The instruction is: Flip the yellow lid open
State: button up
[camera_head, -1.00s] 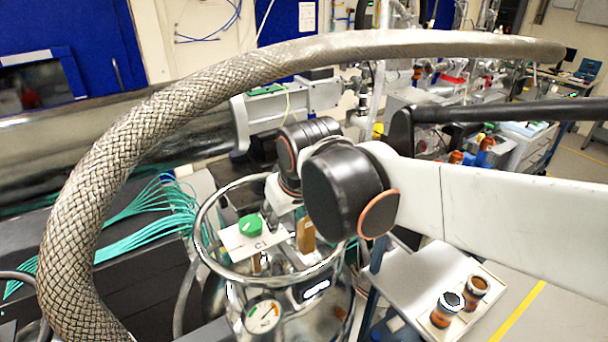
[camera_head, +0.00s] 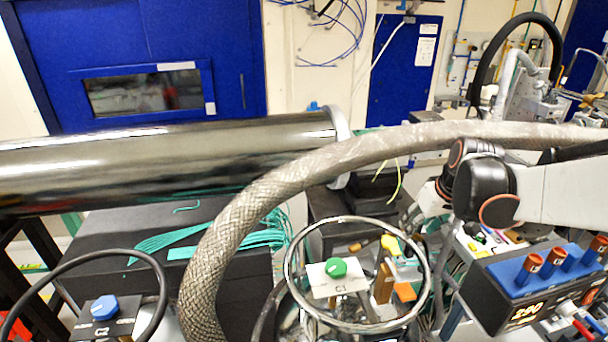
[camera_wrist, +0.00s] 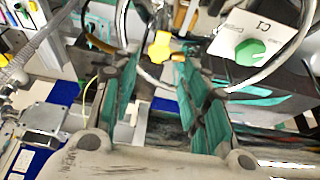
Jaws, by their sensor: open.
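A small yellow part (camera_head: 390,244), which I take to be the yellow lid, shows beyond the green knob inside the steel ring in the head view. In the wrist view the yellow part (camera_wrist: 159,47) is near the top centre, just beyond and between my fingertips. My gripper (camera_wrist: 156,66) is open, its two teal-padded fingers apart with nothing held between them. I cannot tell whether either finger touches the yellow part. My arm comes in from the right in the head view; its gripper end is not clear there.
A green knob (camera_head: 336,268) on a C1 plate stands inside the steel ring (camera_head: 424,290), close to the yellow part. A thick braided hose (camera_head: 290,185) arches across the front. A control box (camera_head: 530,285) with orange knobs is at right, a blue C2 knob (camera_head: 104,307) at left.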

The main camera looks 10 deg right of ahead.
aim_at(396, 252)
jog(key=x, duration=0.9)
jog(key=b+x, duration=0.1)
jog(key=x, duration=0.3)
jog(key=shift+s+a+f, duration=0.2)
jog(key=shift+f, duration=0.1)
grip_shut()
